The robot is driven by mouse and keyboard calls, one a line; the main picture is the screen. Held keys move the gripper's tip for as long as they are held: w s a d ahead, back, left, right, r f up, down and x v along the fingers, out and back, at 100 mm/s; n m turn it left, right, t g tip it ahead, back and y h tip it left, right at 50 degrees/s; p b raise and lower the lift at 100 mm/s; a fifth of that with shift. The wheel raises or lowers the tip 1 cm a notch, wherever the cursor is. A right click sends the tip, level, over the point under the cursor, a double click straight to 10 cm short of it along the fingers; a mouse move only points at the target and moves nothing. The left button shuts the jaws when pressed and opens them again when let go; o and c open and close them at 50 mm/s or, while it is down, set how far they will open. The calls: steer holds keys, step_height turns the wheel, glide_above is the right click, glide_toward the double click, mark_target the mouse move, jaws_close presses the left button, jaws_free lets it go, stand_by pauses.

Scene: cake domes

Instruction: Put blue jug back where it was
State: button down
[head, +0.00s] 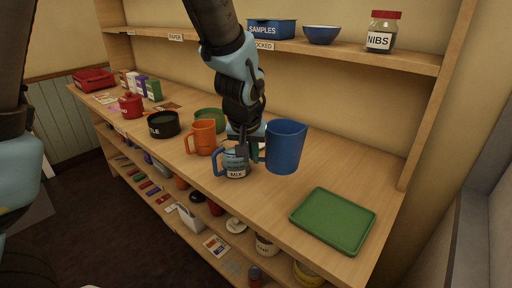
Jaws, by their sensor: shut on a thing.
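The blue jug (286,147) is in the middle of the head view, right of my gripper, with its handle on its left side. My gripper (244,147) points down and is shut at the jug's handle; the finger contact is partly hidden. The jug looks nearly upright. I cannot tell whether its base touches the counter (265,203) or hangs just above it. A small blue-handled container labelled MIX (236,168) stands just below and in front of my gripper.
Orange jug (203,137), green bowl (209,115) and black pot (163,124) stand left of the gripper. A green tray (333,220) lies at right. The upper shelf (345,53) holds a SAMPLES bin (271,29), blue bowl (321,34) and NIBS jar (381,34).

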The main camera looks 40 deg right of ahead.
stand_by(0.4)
steer(key=b, duration=0.6)
glide_above(252, 189)
steer(key=s, duration=0.1)
steer(key=f, duration=0.5)
steer(key=a+f, duration=0.1)
steer(key=f, duration=0.1)
steer(key=shift+f, duration=0.2)
steer(key=shift+f+b, duration=0.3)
steer(key=shift+f, duration=0.3)
steer(key=c, duration=1.2)
jaws_free()
steer(key=o, duration=1.2)
steer(key=shift+a, duration=0.15)
steer(key=shift+r, duration=0.1)
